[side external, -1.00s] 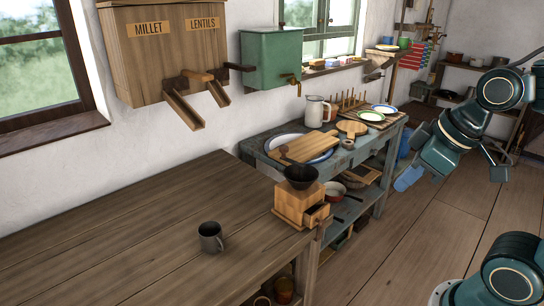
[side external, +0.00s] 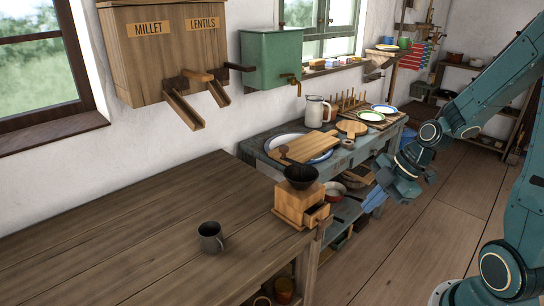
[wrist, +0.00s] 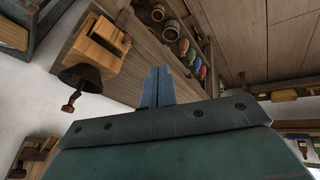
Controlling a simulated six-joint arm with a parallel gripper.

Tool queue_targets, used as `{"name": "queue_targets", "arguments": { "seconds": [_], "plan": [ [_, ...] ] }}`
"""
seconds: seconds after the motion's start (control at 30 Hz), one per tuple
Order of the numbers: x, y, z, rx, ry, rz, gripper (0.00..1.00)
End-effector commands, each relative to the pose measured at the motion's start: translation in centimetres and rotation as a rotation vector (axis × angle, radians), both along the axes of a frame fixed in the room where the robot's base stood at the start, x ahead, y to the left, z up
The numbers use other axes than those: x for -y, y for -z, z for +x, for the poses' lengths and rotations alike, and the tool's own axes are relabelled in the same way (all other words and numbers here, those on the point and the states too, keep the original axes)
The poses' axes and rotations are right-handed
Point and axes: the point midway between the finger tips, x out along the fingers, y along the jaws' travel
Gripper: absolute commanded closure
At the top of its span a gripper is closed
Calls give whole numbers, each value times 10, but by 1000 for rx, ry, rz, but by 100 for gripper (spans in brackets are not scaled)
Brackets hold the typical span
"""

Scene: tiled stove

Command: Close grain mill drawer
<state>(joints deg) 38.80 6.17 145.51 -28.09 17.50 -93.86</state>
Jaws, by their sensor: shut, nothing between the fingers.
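The grain mill (side external: 292,206) is a small light-wood box with a dark hopper on top and a crank. It stands at the right end of the brown table. Its drawer (side external: 316,215) sticks out on the right side, partly open, with a dark inside. In the wrist view the mill (wrist: 90,50) shows at upper left, turned over, with its drawer (wrist: 110,32) out. My gripper (side external: 374,199) is right of the mill, apart from it, beyond the table edge. Its blue fingers (wrist: 157,88) are together and hold nothing.
A grey mug (side external: 210,238) stands on the table (side external: 120,225) left of the mill. A blue-grey bench (side external: 345,160) with a cutting board, plates and a jug stands behind. The floor (side external: 400,255) right of the table is clear.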

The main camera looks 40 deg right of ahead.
Motion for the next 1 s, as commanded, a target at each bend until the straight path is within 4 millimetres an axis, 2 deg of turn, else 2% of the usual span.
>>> {"name": "queue_targets", "arguments": {
  "seconds": [0.1, 0.33, 0.57, 1.0],
  "plan": [
    [11, 18, 2, 50, -64, 10, 100],
    [28, 40, 5, 154, -155, -3, 100],
    [33, 48, 6, 197, -186, -15, 100],
    [30, 54, 11, 197, -190, -15, 100]
  ]
}}
